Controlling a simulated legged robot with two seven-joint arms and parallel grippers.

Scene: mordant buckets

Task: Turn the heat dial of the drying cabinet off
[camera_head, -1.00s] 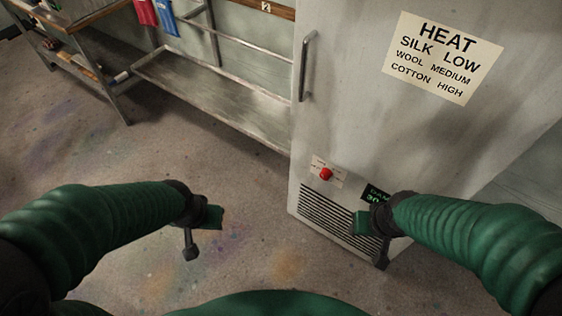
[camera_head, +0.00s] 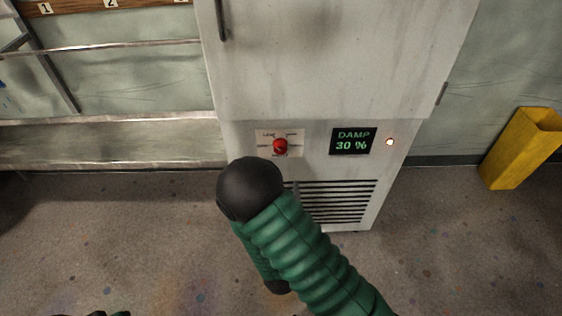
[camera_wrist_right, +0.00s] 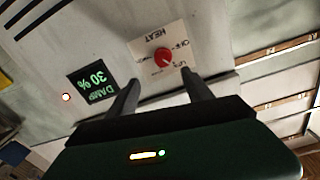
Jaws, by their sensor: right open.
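The drying cabinet (camera_head: 310,70) stands straight ahead. Its heat dial is a red knob (camera_head: 281,146) on a pale label plate, left of the damp display. In the right wrist view the red knob (camera_wrist_right: 162,57) appears upside down, with a small light mark on its face. My right gripper (camera_wrist_right: 160,78) is open, with its two dark fingers apart. The knob appears between and just beyond the fingertips, with no visible contact. In the head view my right arm covers the area below the dial, and its gripper is not seen there. My left gripper is out of view.
The display (camera_head: 354,141) reads DAMP 30 %, with a lit lamp (camera_head: 389,142) beside it. A vent grille (camera_head: 335,202) is below. A metal shelf (camera_head: 110,145) stands left of the cabinet. A yellow bin (camera_head: 522,148) is at the right. Floor around is clear.

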